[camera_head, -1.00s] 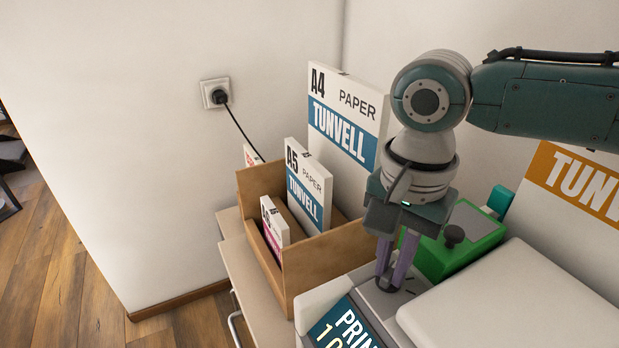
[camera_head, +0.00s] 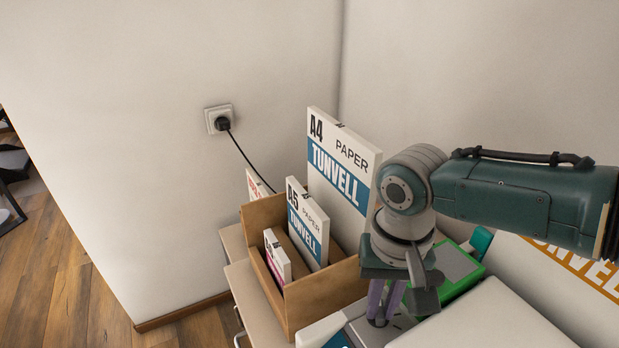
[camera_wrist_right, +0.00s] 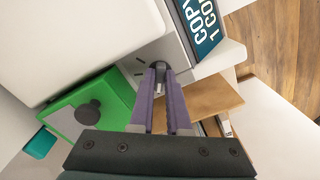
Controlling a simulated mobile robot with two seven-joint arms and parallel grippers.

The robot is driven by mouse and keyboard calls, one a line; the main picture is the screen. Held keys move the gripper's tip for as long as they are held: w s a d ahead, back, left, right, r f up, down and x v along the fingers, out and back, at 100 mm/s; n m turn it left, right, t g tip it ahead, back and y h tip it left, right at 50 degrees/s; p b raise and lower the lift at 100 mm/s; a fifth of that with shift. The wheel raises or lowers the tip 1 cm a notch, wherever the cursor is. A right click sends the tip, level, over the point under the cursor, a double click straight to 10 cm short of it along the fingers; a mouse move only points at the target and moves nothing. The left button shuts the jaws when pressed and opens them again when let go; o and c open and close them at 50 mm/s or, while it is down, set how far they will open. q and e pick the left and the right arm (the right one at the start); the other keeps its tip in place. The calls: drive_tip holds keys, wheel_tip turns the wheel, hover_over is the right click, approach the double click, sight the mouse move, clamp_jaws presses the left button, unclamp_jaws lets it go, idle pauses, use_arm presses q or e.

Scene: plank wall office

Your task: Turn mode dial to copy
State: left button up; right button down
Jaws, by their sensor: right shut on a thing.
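The mode dial (camera_wrist_right: 158,66) is a small grey knob on the printer's panel, mostly hidden between my fingertips in the right wrist view. My right gripper (camera_head: 380,318) points down at the panel; in the right wrist view its purple fingers (camera_wrist_right: 159,76) are shut on the dial. Printed marks lie around the dial. The printer's display (camera_wrist_right: 201,28) reads "COPY" with "1 CO" below, cut off by the frame edge. The white printer lid (camera_head: 480,322) lies beside the panel. My left gripper is not in view.
A brown cardboard box (camera_head: 325,295) with A5 paper (camera_head: 307,222) stands left of the printer. A tall A4 pack (camera_head: 340,160) stands behind. A plugged cable (camera_head: 245,158) hangs from the wall socket.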

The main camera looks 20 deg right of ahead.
sight(381, 311)
drive_tip(key=shift+n, duration=0.4)
drive_tip(key=c, duration=0.9)
unclamp_jaws()
drive_tip(key=shift+r, duration=0.4)
wheel_tip(381, 311, up, 9)
drive_tip(key=p, duration=0.3)
drive_tip(key=shift+r, duration=0.1)
